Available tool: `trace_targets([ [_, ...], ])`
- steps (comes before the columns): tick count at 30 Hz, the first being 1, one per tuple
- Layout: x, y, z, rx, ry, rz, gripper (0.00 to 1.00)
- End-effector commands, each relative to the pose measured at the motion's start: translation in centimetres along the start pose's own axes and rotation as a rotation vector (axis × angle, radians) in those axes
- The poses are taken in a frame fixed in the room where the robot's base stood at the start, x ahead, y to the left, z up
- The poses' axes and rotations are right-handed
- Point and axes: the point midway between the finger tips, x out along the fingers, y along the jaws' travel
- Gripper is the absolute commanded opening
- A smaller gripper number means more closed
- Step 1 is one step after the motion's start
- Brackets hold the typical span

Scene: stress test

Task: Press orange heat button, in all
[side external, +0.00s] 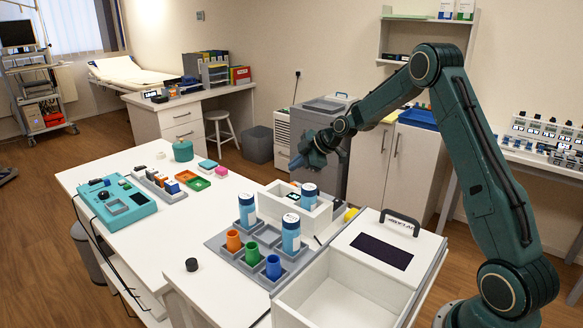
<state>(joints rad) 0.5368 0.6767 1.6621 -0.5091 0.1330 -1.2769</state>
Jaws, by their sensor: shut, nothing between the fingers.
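My gripper (296,164) is shut and empty, held in the air above a white open box (275,205). A bottle with a white label and blue cap (309,196) stands in or just behind that box, below the gripper. I cannot clearly make out an orange heat button in this view. A teal control panel (142,198) with a dark knob, a small screen and small buttons lies on the white table at the left, far from the gripper. A white case (405,240) with a dark panel and a black handle stands at the right; no orange button shows on it.
A grey rack (226,250) holds two blue-capped bottles and orange, green and blue cups. An open white bin (335,300) is in front. The table's middle is mostly clear.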

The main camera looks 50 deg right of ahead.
Motion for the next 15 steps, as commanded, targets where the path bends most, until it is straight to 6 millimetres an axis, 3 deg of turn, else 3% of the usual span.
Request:
trace_targets([
  [15, -1.3, 0.9, -0.9, 0.000, 0.000, 0.000, 0.00],
])
